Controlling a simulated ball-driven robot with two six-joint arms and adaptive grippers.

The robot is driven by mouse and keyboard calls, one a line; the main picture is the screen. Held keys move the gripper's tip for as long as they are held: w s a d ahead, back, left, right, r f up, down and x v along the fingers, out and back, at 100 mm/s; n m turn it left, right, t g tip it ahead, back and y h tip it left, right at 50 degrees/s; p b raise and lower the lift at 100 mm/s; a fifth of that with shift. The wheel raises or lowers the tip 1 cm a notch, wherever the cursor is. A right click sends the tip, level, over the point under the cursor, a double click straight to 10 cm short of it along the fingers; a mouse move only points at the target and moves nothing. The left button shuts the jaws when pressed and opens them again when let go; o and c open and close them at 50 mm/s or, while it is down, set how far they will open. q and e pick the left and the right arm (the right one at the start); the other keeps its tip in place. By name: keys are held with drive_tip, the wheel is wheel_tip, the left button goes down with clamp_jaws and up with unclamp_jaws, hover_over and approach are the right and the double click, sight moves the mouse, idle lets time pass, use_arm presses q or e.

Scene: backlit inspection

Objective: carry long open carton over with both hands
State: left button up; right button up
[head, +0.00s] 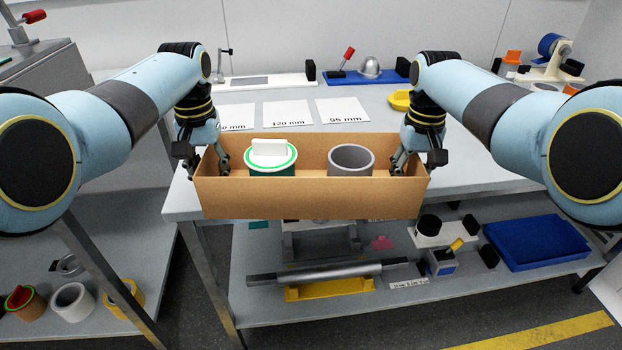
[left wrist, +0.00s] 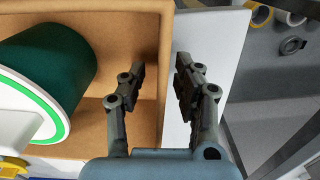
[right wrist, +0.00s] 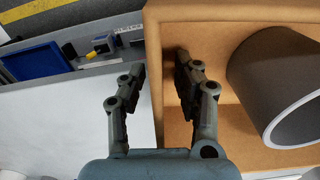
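The long open brown carton (head: 310,204) lies crosswise in front of me, level, its front face projecting past the table's front edge. It holds a dark green canister with a white-and-green lid (head: 272,152) on the left and a grey cup-like ring (head: 351,160) on the right. My left gripper (head: 210,163) straddles the carton's left end wall, one finger inside and one outside. My right gripper (head: 416,163) straddles the right end wall likewise. In both wrist views the fingers stand apart with a gap beside the wall, so both look open. Whether the carton's underside touches the table is hidden.
The table (head: 480,170) has free room right of the carton. Paper cards (head: 287,114) lie behind it, with a yellow dish (head: 400,100) and fixtures farther back. The lower shelf holds a metal shaft (head: 325,272) and a blue tray (head: 537,242).

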use_arm(q)
drive_tip(key=shift+f, duration=0.15)
use_arm(e)
drive_tip(key=shift+f, duration=0.15)
use_arm(q)
clamp_jaws()
use_arm(e)
clamp_jaws()
